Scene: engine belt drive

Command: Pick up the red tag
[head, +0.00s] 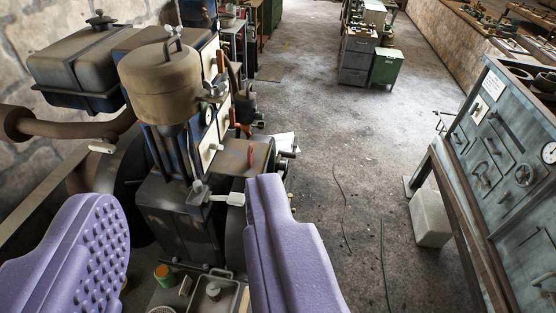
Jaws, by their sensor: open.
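A small, thin red piece (250,156), which looks like the red tag, is at the brown ledge on the right side of the engine (172,88). It is too small to tell whether it hangs or stands there. My gripper (188,195) shows as two purple padded fingers in the foreground, spread wide apart with nothing between them. The red piece is beyond the gripper, just above the right fingertip in the picture and apart from it. The right finger hides part of the engine's lower right side.
Cables (343,205) lie on the open floor (335,130). Drawer cabinets (357,55) stand farther back.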

